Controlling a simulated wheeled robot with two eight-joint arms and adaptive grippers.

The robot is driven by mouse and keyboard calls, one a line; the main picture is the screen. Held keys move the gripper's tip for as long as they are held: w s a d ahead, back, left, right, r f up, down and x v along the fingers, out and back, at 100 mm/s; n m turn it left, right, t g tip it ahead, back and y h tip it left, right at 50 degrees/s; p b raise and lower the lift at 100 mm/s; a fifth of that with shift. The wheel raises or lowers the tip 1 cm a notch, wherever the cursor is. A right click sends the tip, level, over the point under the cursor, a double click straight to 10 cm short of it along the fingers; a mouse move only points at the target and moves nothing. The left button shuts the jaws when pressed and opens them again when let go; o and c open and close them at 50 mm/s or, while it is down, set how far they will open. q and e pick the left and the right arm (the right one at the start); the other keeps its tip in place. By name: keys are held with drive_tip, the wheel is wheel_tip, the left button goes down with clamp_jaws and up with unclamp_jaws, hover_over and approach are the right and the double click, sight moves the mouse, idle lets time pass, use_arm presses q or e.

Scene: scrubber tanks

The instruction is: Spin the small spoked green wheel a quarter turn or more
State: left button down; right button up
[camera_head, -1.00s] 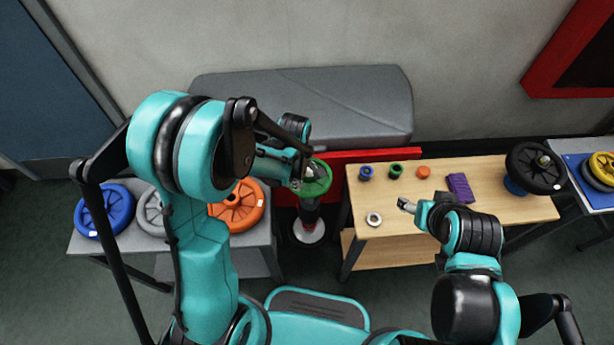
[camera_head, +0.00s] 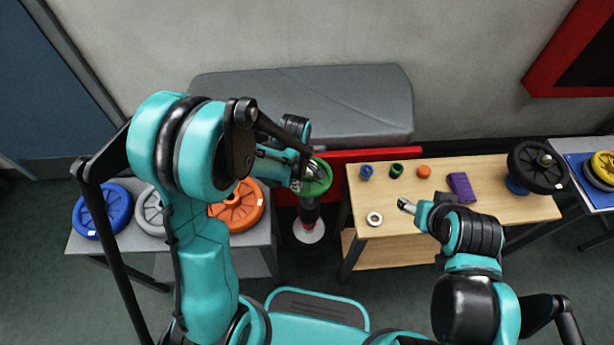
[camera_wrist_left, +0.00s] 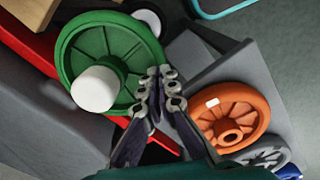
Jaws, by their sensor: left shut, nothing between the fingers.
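The small spoked green wheel (camera_head: 322,187) sits on top of a post, left of the wooden table. In the left wrist view the green wheel (camera_wrist_left: 84,38) shows its spokes and a white cylinder (camera_wrist_left: 95,89) standing up from it. My left gripper (camera_head: 314,171) is at the wheel and hides part of it. In the left wrist view its fingers (camera_wrist_left: 160,74) are together and empty, overlapping the wheel's rim; I cannot tell whether they touch it. My right gripper (camera_head: 404,204) is over the wooden table, too small to tell open from shut.
An orange wheel (camera_head: 244,212), a grey wheel and a blue wheel (camera_head: 92,212) lie on the grey table at left. The wooden table (camera_head: 400,240) holds several small parts and a black wheel (camera_head: 538,160). A grey padded bench (camera_head: 300,100) stands behind.

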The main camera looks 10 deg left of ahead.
sight(313, 193)
use_arm(q)
drive_tip(key=shift+f, duration=0.35)
drive_tip(key=shift+s+d+r, duration=0.15)
drive_tip(key=shift+d, duration=0.25)
drive_tip(key=shift+s+d+r, duration=0.1)
drive_tip(key=shift+d, duration=0.3)
drive_tip(key=shift+d+f+b, duration=0.15)
drive_tip(key=shift+d+b, duration=0.2)
drive_tip(key=shift+d, duration=0.45)
drive_tip(key=shift+w+d+f, duration=0.1)
drive_tip(key=shift+w+d, duration=0.05)
drive_tip(key=shift+d, duration=0.65)
